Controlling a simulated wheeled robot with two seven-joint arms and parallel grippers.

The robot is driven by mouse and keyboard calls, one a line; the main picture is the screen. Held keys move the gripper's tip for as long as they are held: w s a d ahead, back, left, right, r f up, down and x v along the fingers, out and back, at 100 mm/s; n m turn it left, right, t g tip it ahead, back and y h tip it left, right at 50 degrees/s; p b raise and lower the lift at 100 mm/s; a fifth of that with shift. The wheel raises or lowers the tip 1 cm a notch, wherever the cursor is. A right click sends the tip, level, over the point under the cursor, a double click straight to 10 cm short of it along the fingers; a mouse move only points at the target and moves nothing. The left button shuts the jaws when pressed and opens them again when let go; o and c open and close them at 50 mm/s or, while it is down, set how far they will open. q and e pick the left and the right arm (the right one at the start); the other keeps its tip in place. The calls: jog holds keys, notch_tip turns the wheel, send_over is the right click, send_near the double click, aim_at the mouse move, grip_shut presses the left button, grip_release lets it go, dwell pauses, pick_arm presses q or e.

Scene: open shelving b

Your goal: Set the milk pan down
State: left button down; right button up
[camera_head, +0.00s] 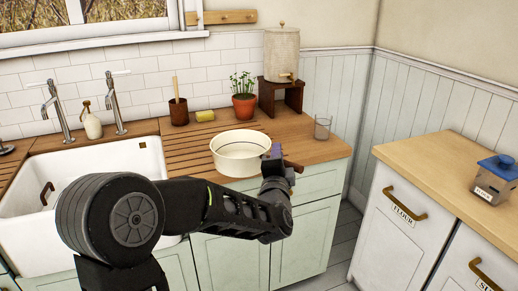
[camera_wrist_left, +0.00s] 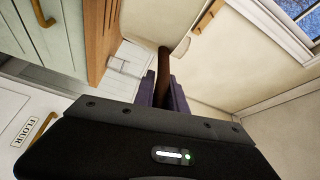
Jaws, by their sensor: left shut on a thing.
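The milk pan (camera_head: 238,157) is a cream-white round pan with a thin dark line near its rim. It is upright at the front edge of the wooden worktop, left of the glass. I cannot tell whether its base touches the wood. My left gripper (camera_head: 274,165) is at the pan's right side, shut on its brown handle (camera_head: 293,166). In the left wrist view the handle (camera_wrist_left: 164,62) runs between the purple-grey fingers of my left gripper (camera_wrist_left: 164,88), up to the pale pan (camera_wrist_left: 150,18). My right gripper is not in view.
A clear glass (camera_head: 322,128) stands right of the pan. A potted plant (camera_head: 244,104), a yellow roll (camera_head: 205,115) and a brown pot (camera_head: 179,112) stand behind it. A dispenser (camera_head: 281,55) sits on a wooden stand. The sink (camera_head: 141,160) is left. A separate counter (camera_head: 440,165) is right.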

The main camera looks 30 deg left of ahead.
pick_arm(q)
jog(key=s+d+f+m+t+h, duration=0.1)
jog(key=d+f+m+h, duration=0.4)
jog(key=d+f, duration=1.3)
jog(key=shift+d+f+m+t+h, duration=0.4)
jog(key=shift+t+h, duration=0.4)
jog(key=shift+h, duration=1.3)
